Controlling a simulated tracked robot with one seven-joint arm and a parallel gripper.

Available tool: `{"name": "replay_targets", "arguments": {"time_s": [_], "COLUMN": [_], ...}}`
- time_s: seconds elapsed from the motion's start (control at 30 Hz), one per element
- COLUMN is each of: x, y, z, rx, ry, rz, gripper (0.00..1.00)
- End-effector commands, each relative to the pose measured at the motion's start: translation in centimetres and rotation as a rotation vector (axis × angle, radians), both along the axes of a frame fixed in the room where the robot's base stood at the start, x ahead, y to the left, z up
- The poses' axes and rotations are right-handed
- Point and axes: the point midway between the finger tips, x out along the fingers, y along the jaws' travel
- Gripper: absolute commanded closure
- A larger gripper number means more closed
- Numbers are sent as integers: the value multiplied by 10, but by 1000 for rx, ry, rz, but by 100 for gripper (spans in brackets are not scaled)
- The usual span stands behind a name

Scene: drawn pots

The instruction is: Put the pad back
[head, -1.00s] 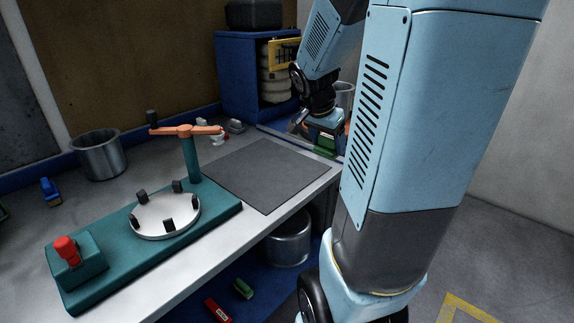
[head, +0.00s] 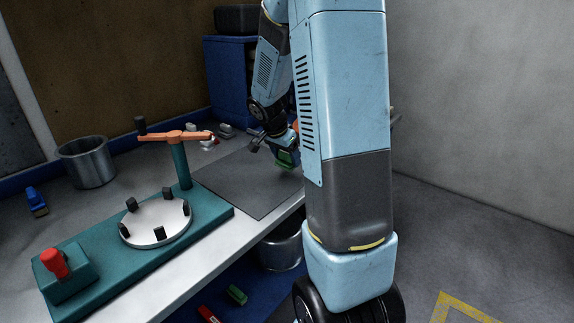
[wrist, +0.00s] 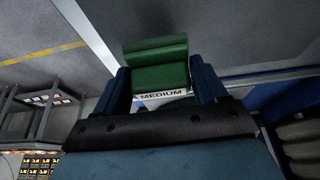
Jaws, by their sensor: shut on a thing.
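My gripper (wrist: 160,88) is shut on a green pad (wrist: 160,62) with a white label reading MEDIUM, held between its two blue fingers in the wrist view. In the head view the green pad (head: 284,160) is at the gripper, over or beside the right part of the dark grey mat (head: 245,190). I cannot tell its height above the mat. My arm hides part of the area to the right. A blue pad-like block (head: 36,201) lies on the bench at far left.
A teal fixture (head: 95,245) with a white posted disc (head: 155,225), orange arm (head: 175,136) and red knob (head: 55,262) stands on the bench. A metal pot (head: 87,162) is at back left. Another pot (head: 281,248), a green block (head: 236,295) and a red block (head: 208,315) are below.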

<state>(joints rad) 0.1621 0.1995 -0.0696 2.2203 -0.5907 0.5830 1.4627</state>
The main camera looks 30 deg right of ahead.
Motion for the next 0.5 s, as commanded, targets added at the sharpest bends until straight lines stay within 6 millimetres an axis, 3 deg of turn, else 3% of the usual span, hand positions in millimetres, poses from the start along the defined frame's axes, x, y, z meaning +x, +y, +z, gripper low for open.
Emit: {"name": "replay_targets", "arguments": {"time_s": [0.17, 0.5], "x": [5, 7], "y": [1, 1], "z": [-6, -39], "rx": [0, 0], "ry": [0, 0], "rz": [0, 0], "gripper": [57, 57]}}
